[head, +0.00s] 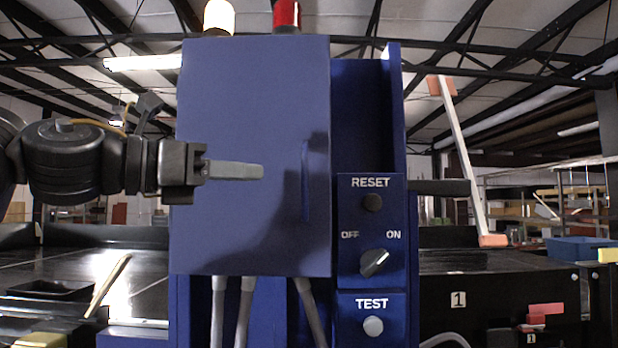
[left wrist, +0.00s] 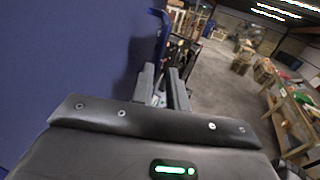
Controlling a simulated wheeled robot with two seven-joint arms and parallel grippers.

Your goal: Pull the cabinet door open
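The blue cabinet door (head: 240,110) is a flat panel on the left part of the blue cabinet (head: 360,110). Its upright blue handle (head: 306,180) is near the door's right edge, and it also shows beyond my fingertips in the left wrist view (left wrist: 163,35). My left gripper (head: 255,171) reaches in from the left in front of the door, its fingers pointing right at the handle. The fingers are apart with an empty gap in the left wrist view (left wrist: 163,85). They are short of the handle. Whether the door is slightly ajar is hard to tell. My right gripper is not in view.
Right of the door is a panel with a RESET button (head: 372,203), an OFF/ON knob (head: 374,262) and a TEST button (head: 373,326). Grey cables (head: 245,310) hang below the door. A white lamp (head: 219,16) and red lamp (head: 287,14) stand on top. Conveyors run on both sides.

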